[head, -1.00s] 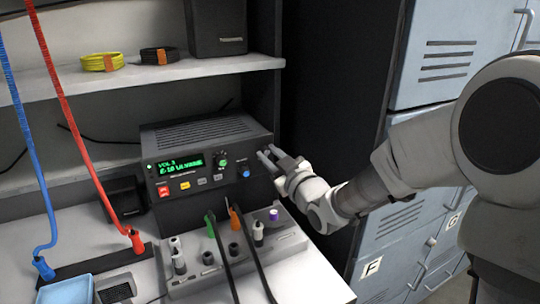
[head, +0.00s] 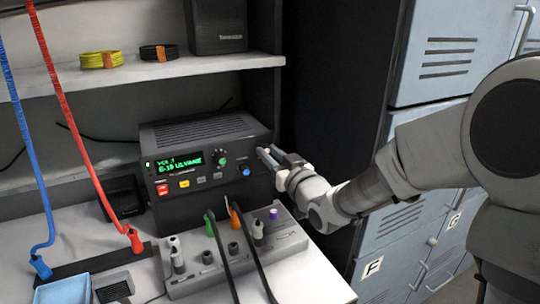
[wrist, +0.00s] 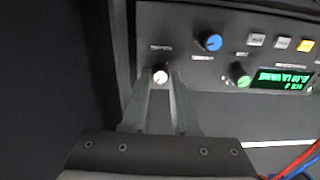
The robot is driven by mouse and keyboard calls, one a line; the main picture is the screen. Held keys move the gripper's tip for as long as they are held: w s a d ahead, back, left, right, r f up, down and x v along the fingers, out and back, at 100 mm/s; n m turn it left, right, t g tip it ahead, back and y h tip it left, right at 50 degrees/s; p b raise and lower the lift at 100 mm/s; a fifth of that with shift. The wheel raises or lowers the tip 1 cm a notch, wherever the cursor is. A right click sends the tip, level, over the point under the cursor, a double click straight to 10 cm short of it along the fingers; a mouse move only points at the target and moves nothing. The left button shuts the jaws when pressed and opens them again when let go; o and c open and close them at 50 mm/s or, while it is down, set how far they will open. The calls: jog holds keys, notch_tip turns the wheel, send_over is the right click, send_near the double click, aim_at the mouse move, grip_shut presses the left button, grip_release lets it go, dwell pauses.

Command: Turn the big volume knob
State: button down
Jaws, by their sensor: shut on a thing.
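The grey radio unit (head: 210,136) with a green lit display (head: 181,162) stands on the desk under the shelf. The display seems to read VOL 3. My gripper (head: 265,152) is at the right end of its front panel. In the wrist view my gripper (wrist: 160,85) is shut on a dark knob with a white cap (wrist: 160,73), one finger on each side. This knob is hidden in the head view. A blue knob (wrist: 212,42) and a green knob (wrist: 240,76) are beside it, apart from the fingers. The knob labels are too small to read.
A grey block with several plugs and knobs (head: 205,281) sits below the radio. Blue (head: 30,160) and red (head: 65,115) coiled cords hang at the left. A dark cabinet side and blue-grey lockers (head: 455,60) stand at the right.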

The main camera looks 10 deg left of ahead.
jog(key=m, duration=0.5)
dwell(0.5)
jog(key=c, duration=0.7)
grip_release()
jog(key=shift+s, duration=0.1)
